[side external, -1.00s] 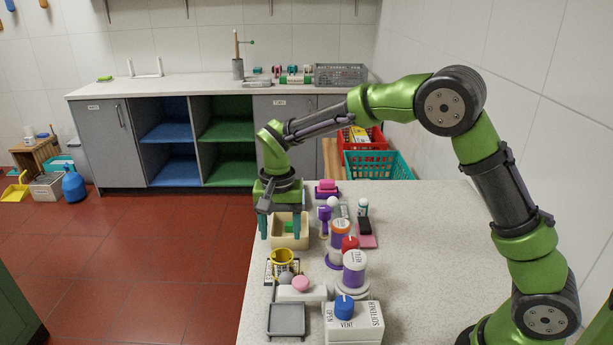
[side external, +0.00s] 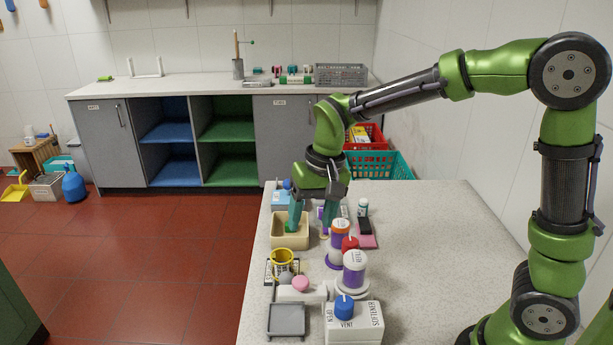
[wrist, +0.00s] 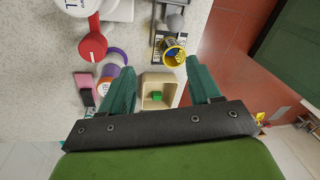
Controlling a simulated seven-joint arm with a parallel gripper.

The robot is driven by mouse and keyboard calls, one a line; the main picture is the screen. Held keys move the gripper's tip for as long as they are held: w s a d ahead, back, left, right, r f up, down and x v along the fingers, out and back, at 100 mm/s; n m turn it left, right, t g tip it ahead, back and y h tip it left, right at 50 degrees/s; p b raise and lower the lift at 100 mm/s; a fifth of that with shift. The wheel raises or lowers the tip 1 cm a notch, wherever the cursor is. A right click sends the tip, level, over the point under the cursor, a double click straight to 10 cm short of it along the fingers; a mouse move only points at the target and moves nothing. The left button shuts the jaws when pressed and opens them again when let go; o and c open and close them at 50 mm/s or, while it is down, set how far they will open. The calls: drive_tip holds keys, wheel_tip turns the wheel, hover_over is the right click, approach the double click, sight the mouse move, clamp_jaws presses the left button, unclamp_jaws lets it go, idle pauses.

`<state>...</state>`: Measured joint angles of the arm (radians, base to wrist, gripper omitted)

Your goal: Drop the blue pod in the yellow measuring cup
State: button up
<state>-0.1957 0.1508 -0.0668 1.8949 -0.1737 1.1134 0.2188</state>
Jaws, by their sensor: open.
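The yellow measuring cup (side external: 283,257) stands near the table's left edge in the side view, and it also shows in the wrist view (wrist: 174,54). A small dark-blue round piece (side external: 287,184) sits on a light-blue block (side external: 283,199) at the far end. Another blue round piece (side external: 344,307) is on the white box in front. My gripper (side external: 312,222) is open and empty, pointing down around the right side of the beige tray (side external: 276,240), farther back than the cup. A green piece (wrist: 157,96) lies in that tray.
Several white, purple and orange containers (side external: 355,270) stand right of the cup, with a red piece (side external: 350,244) among them. A grey tray (side external: 287,320) and the white softener box (side external: 354,328) are in front. The table's right side (side external: 440,260) is clear.

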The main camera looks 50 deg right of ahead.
drive_tip(key=s+d+r+t, duration=0.2)
drive_tip(key=s+r, duration=0.1)
drive_tip(key=s, duration=0.4)
drive_tip(key=s+d+r+n+t, duration=0.1)
drive_tip(key=s+r+t, duration=0.2)
drive_tip(key=s, duration=0.5)
drive_tip(key=shift+d+r+t+y, duration=0.3)
drive_tip(key=shift+d+r+y, duration=0.1)
drive_tip(key=shift+r, duration=0.15)
